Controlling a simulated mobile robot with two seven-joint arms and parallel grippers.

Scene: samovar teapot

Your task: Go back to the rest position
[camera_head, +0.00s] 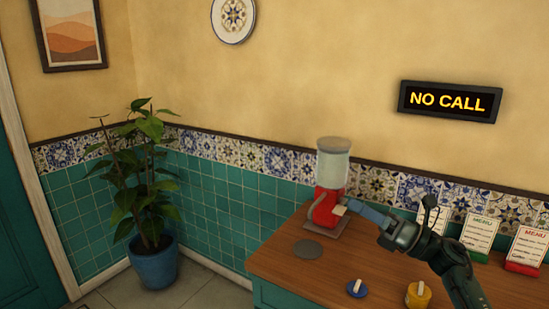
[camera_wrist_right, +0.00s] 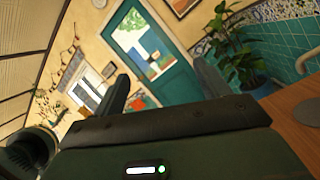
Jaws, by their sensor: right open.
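My right arm comes in from the lower right in the head view. My right gripper (camera_head: 370,213) is above the wooden counter (camera_head: 385,279), in front of the wall and close to the red dispenser (camera_head: 325,205) in the picture. Whether it touches the dispenser I cannot tell. In the right wrist view the fingers of my right gripper (camera_wrist_right: 162,88) stand apart with only the distant room between them, so it is open and empty. My left gripper is not in view.
A potted plant (camera_head: 150,264) stands left of the counter. The floor between shows clear. A sign reads "NO CALL" (camera_head: 449,101).

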